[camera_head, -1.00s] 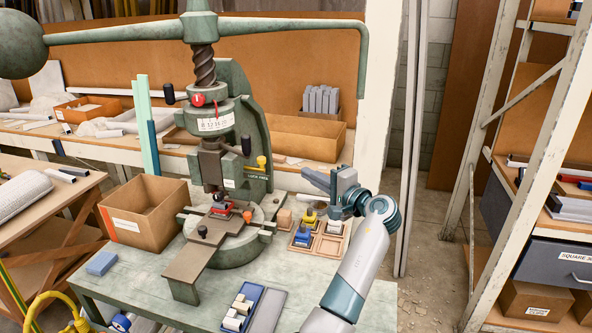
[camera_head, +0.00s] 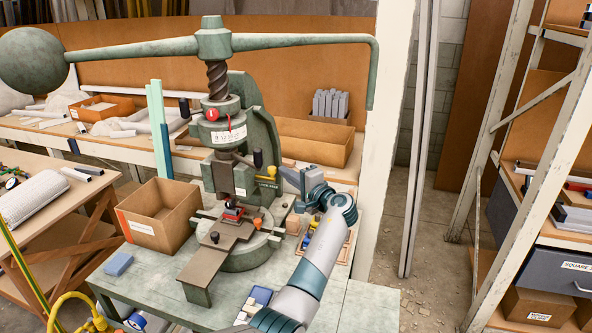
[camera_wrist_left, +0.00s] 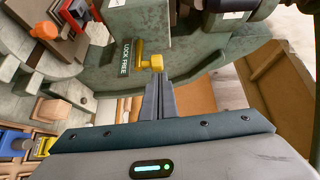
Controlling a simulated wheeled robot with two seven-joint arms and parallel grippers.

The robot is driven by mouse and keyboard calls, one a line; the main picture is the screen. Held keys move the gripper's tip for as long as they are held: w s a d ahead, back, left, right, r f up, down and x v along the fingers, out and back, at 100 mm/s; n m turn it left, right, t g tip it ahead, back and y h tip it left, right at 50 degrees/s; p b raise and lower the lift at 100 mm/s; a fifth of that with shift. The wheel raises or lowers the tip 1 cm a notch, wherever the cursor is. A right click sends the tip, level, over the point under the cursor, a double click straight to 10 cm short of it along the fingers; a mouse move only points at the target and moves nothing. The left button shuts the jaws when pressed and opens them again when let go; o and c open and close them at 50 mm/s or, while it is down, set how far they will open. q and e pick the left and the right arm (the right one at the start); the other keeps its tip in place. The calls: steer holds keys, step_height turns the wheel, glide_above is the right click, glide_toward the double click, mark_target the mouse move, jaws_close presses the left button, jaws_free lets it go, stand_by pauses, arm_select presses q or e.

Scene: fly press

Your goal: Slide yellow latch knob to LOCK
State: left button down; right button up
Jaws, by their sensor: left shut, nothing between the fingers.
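The yellow latch knob (camera_head: 271,171) sits on the front of the green fly press (camera_head: 262,125), beside the LOCK FREE label (camera_head: 250,187). In the left wrist view the yellow knob (camera_wrist_left: 156,62) stands out from a yellow bar beside the label (camera_wrist_left: 125,60). I cannot tell its exact position along the label. My left gripper (camera_head: 288,177) is shut and empty, just right of the knob. In the left wrist view its closed fingertips (camera_wrist_left: 160,80) lie close to the knob; contact is unclear. My right gripper is not in view.
A red-topped part (camera_head: 232,213) sits under the press ram. The wooden parts tray (camera_head: 340,256) is partly hidden behind my arm. A cardboard box (camera_head: 160,213) stands left of the press. A blue block (camera_head: 118,264) lies at the bench's left front.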

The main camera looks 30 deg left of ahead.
mark_target(272, 170)
arm_select(q)
steer(key=shift+a+f, duration=0.1)
steer(key=shift+a, duration=0.15)
steer(key=shift+s+a+b, duration=0.2)
steer(key=shift+a, duration=0.4)
steer(key=shift+s+a+b, duration=0.15)
steer(key=shift+a, duration=0.45)
